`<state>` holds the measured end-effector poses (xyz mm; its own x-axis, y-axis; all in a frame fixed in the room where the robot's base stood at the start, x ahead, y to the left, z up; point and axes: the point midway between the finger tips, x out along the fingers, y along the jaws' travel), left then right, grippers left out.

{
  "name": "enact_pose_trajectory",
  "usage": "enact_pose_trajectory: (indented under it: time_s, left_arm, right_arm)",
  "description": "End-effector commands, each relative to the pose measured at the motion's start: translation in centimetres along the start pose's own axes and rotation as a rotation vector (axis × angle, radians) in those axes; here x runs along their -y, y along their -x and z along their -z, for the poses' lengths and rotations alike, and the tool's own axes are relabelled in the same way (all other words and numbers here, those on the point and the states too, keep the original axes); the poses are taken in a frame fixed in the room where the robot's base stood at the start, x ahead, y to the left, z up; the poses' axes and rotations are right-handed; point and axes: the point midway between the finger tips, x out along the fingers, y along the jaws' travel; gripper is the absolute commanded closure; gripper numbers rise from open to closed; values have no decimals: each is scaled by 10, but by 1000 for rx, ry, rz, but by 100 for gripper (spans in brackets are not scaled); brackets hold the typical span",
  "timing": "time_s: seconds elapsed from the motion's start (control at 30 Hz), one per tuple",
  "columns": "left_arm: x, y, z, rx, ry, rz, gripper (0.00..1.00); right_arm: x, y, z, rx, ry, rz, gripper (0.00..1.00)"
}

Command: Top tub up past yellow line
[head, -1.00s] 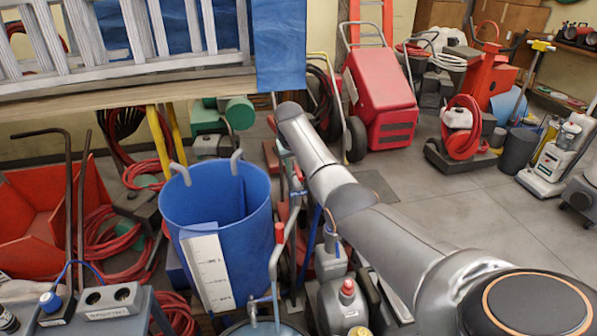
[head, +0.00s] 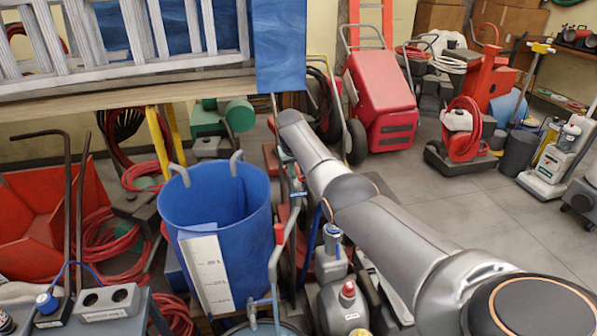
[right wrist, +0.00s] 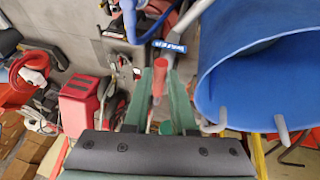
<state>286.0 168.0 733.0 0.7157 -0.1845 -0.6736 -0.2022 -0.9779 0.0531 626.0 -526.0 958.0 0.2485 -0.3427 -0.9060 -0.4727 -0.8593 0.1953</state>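The blue tub (head: 232,240) stands upright left of centre in the head view, with a white scale plate (head: 205,272) on its front. I cannot make out a yellow line or a water surface. Its rim fills the right of the wrist view (right wrist: 255,70). A grey pipe with a WATER label (right wrist: 170,46) stands close beside the tub. My right gripper (right wrist: 161,80) reaches the top of this pipe, its green fingers on both sides of a red lever (right wrist: 160,68) and apparently shut on it. My left gripper is not in view.
Another red lever (head: 279,232) stands on pipework at the tub's right side. A grey tank (head: 342,305) is at the front. A ladder (head: 130,60) lies on a wooden shelf above. A red cart (head: 380,95) stands behind my arm. Clear floor (head: 440,200) lies to the right.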

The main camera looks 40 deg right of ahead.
Motion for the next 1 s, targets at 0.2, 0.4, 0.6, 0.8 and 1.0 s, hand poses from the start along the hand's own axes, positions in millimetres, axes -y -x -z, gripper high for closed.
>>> enact_pose_trajectory:
  time_s: [0.2, 0.4, 0.6, 0.8, 1.0]
  left_arm:
    - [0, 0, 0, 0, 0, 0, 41]
    - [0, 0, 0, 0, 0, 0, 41]
    - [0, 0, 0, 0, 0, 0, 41]
    - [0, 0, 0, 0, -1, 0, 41]
    - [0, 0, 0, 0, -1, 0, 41]
  right_arm:
    - [0, 0, 0, 0, 0, 0, 100]
    - [0, 0, 0, 1, 0, 0, 100]
    - [0, 0, 0, 1, 0, 1, 100]
    - [0, 0, 0, 1, 0, 1, 100]
    - [1, 0, 0, 1, 1, 1, 100]
